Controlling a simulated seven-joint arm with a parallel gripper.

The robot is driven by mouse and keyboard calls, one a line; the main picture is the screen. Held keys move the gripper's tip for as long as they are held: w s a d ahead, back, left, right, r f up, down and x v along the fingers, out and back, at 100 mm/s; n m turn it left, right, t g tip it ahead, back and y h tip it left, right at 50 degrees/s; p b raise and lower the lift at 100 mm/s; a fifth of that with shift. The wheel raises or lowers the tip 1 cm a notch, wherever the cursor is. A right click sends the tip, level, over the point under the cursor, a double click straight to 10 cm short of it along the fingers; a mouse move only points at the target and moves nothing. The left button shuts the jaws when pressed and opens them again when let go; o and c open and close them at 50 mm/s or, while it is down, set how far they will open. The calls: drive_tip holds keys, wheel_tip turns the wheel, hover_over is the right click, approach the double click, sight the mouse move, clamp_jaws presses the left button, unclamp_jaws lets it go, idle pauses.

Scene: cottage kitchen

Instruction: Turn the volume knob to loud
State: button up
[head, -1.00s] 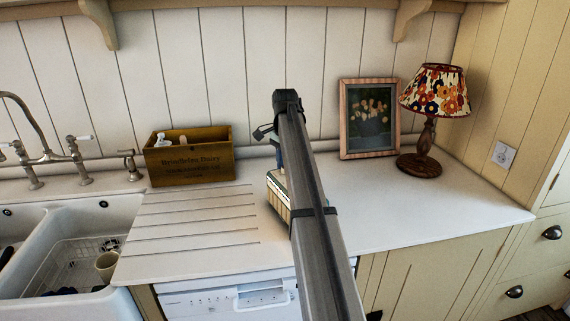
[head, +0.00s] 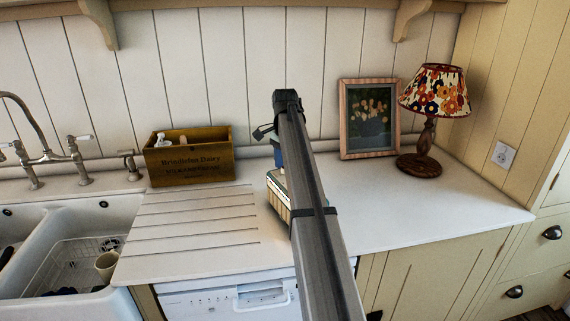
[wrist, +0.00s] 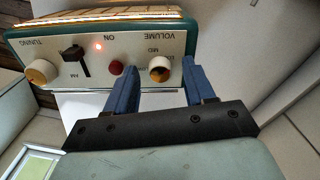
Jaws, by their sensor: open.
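The radio (wrist: 100,24) shows upside down in the wrist view, with a cream panel and teal edges. Its volume knob (wrist: 159,70), cream with an orange-brown face, sits under the VOLUME label. My gripper (wrist: 161,78) is open, its blue fingers on either side of the volume knob with gaps visible; I cannot tell whether either touches it. The knob's pointer setting is not clear. In the head view the radio (head: 279,194) stands on the counter, mostly hidden behind my arm.
The radio also has a red button (wrist: 117,67), a dark switch (wrist: 74,54) and a tuning knob (wrist: 40,72). On the counter (head: 420,212) stand a wooden box (head: 190,165), a framed picture (head: 346,145) and a lamp (head: 421,167). The sink (head: 60,250) is left.

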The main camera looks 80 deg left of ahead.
wheel_tip(320, 180, up, 14)
idle(0.6)
drive_tip(key=shift+f, duration=0.1)
idle(0.4)
